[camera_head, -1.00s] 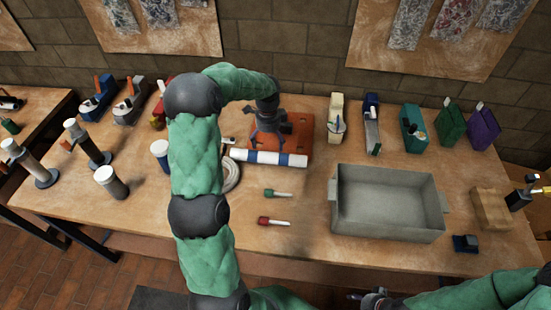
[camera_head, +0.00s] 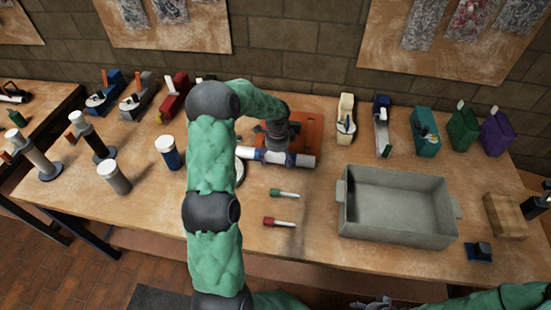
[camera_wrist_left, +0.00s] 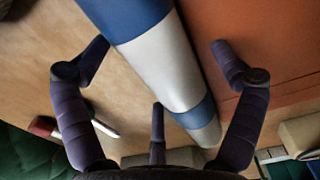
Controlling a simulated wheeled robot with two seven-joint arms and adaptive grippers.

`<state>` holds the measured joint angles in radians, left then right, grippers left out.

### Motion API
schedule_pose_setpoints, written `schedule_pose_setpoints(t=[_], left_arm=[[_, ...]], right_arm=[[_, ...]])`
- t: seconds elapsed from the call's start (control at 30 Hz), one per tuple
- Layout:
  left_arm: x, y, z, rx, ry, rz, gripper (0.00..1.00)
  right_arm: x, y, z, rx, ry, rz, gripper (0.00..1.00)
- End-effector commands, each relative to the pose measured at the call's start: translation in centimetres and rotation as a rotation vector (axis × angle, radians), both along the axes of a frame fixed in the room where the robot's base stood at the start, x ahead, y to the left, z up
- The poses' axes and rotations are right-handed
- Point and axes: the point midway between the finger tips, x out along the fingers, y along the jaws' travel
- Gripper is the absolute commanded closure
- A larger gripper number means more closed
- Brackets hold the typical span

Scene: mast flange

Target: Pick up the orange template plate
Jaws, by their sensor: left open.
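The orange template plate (camera_head: 308,128) lies flat on the bench near the wall, partly hidden by my left gripper and forearm. It fills the right upper part of the left wrist view (camera_wrist_left: 275,45). A white tube with blue bands (camera_head: 300,159) lies along its front edge; in the wrist view the tube (camera_wrist_left: 165,65) runs between my fingers. My left gripper (camera_head: 274,145) is open above the tube and the plate's front left part, one finger over the orange surface, another over bare wood. It holds nothing. My right gripper (camera_head: 372,303) shows only partly at the bottom edge.
A grey open bin (camera_head: 400,230) stands right of the plate, with a wooden block (camera_head: 507,216) beyond it. A green-handled tool (camera_head: 284,194) and a red-handled tool (camera_head: 278,222) lie in front. A cream block tool (camera_head: 346,118) stands right of the plate. Several cylinders stand left.

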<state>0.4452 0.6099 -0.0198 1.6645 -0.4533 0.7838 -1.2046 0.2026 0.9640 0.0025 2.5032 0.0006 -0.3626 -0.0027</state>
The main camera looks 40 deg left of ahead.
Motion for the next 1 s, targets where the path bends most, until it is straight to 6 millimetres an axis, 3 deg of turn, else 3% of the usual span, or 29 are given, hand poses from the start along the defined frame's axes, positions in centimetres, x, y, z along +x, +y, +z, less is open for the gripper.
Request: schedule_pose_setpoints(t=[0.1, 0.33, 0.77, 1.0], left_arm=[[0.0, 0.0, 0.1, 0.0, 0.0, 0.0, 0.09], [0.0, 0.0, 0.1, 0.0, 0.0, 0.0, 0.73], [0.0, 0.0, 0.6, 0.0, -0.001, 0.0, 0.76], [0.1, 0.0, 3.6, 0.002, -0.004, 0.0, 0.76]], right_arm=[[0.0, 0.0, 0.1, 0.0, 0.0, 0.0, 0.48], [0.0, 0.0, 0.1, 0.0, 0.0, 0.0, 0.48], [0.0, 0.0, 0.3, 0.0, 0.0, 0.0, 0.48], [0.0, 0.0, 1.6, 0.0, 0.0, 0.0, 0.48]])
